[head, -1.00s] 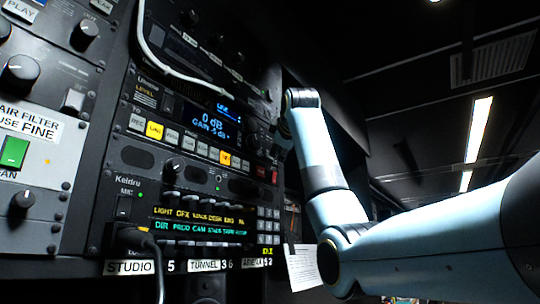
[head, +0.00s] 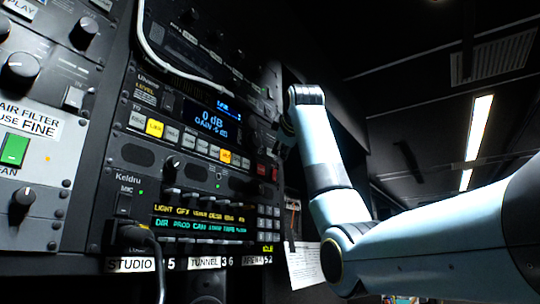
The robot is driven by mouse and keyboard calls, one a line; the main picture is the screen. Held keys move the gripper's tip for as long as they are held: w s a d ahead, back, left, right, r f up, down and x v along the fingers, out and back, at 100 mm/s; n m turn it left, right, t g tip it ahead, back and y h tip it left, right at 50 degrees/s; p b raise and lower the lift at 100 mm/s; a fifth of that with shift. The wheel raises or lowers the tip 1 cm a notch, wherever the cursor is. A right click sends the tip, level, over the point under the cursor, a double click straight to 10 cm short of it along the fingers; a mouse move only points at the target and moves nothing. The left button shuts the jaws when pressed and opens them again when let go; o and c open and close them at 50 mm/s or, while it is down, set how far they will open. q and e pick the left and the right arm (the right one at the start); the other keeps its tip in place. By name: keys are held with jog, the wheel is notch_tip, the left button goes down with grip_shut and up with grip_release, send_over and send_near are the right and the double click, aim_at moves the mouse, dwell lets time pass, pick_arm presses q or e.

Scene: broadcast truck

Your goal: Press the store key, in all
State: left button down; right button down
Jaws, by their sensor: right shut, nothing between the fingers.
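The unit with the blue display (head: 213,118) reads "0 dB" with a gain line under it. Below the display runs a row of small keys, with a yellow-lit key (head: 155,127) at left and another yellow-lit key (head: 225,156) further right. A red key (head: 261,170) sits at the row's right end. The key labels are too small to tell which one is store. My right gripper (head: 283,138) is shut and empty, dark against the rack beside the unit's right edge, partly hidden by my wrist. I cannot tell whether it touches a key. My left gripper is out of view.
A lower panel (head: 130,180) has a plugged cable, green and yellow lettering and a keypad (head: 269,225). A white cable (head: 165,66) hangs across the upper unit. A paper sheet (head: 305,265) hangs right of the rack. A grey panel with knobs (head: 22,198) stands at left.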

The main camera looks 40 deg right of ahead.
jog(key=shift+s, duration=0.15)
jog(key=s, duration=0.1)
jog(key=s+d+b, duration=0.1)
jog(key=s, duration=0.1)
jog(key=s+b, duration=0.1)
jog(key=shift+s+d, duration=0.25)
jog(key=shift+s, duration=0.15)
jog(key=shift+f, duration=0.1)
dwell(0.9)
